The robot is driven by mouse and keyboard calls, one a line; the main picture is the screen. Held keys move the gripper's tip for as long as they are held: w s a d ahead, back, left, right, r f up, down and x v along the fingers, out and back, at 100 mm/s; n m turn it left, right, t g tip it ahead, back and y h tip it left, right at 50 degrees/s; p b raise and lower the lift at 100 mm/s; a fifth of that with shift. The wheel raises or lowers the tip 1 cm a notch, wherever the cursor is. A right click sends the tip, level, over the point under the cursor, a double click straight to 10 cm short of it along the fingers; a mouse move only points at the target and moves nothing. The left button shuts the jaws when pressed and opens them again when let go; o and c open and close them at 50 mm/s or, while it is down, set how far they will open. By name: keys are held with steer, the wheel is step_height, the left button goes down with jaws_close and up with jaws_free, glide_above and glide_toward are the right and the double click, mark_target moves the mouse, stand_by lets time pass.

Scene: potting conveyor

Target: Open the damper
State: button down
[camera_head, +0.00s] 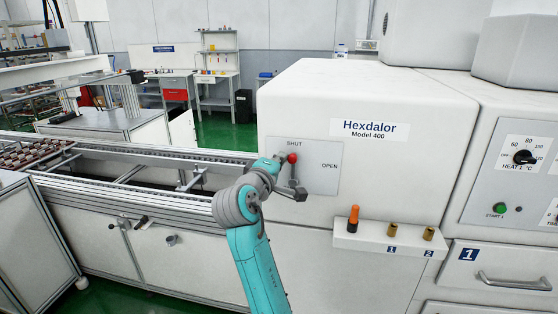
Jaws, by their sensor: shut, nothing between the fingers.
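The damper lever is a short grey handle with a red knob (292,158) on a pale plate (318,180) on the front of the white Hexdalor machine. It stands roughly upright, with the knob just below the word SHUT; the word OPEN is to its right. My gripper (300,194) is small and dark, shut and empty. It appears close to the lever's lower end, below the knob. I cannot tell whether it touches the lever. My teal and grey arm comes up from below and hides the area left of the lever.
A metal conveyor (140,175) runs in from the left, with a brown tray (35,152) on it. Below the plate, a ledge (385,240) holds an orange-topped handle (353,218) and two brass-coloured pegs. A control panel (510,180) is at the right. The plate's right side is clear.

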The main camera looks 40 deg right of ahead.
mark_target(295, 159)
steer(key=s+m, duration=0.1)
steer(key=s+d+m, duration=0.2)
steer(key=shift+d+r+m+y, duration=0.1)
steer(key=shift+r+m+y, duration=0.15)
steer(key=shift+m+y, duration=0.15)
steer(key=s+d+m, duration=0.1)
steer(key=s+f+m, duration=0.1)
steer(key=m, duration=0.1)
steer(key=s+d+m+y, duration=0.1)
steer(key=shift+s+d+f+m+t, duration=0.15)
steer(key=shift+d+f+m+t, duration=0.15)
steer(key=shift+d+m, duration=0.1)
steer(key=shift+s+d+f+m+y, duration=0.15)
steer(key=shift+s+d+f+m, duration=0.25)
steer(key=shift+s+f+m, duration=0.2)
steer(key=shift+s+d+f+m+y, duration=0.15)
steer(key=shift+s+d+f+m, duration=0.2)
steer(key=shift+s+f+m, duration=0.25)
steer(key=shift+w+f, duration=0.1)
steer(key=shift+f, duration=0.1)
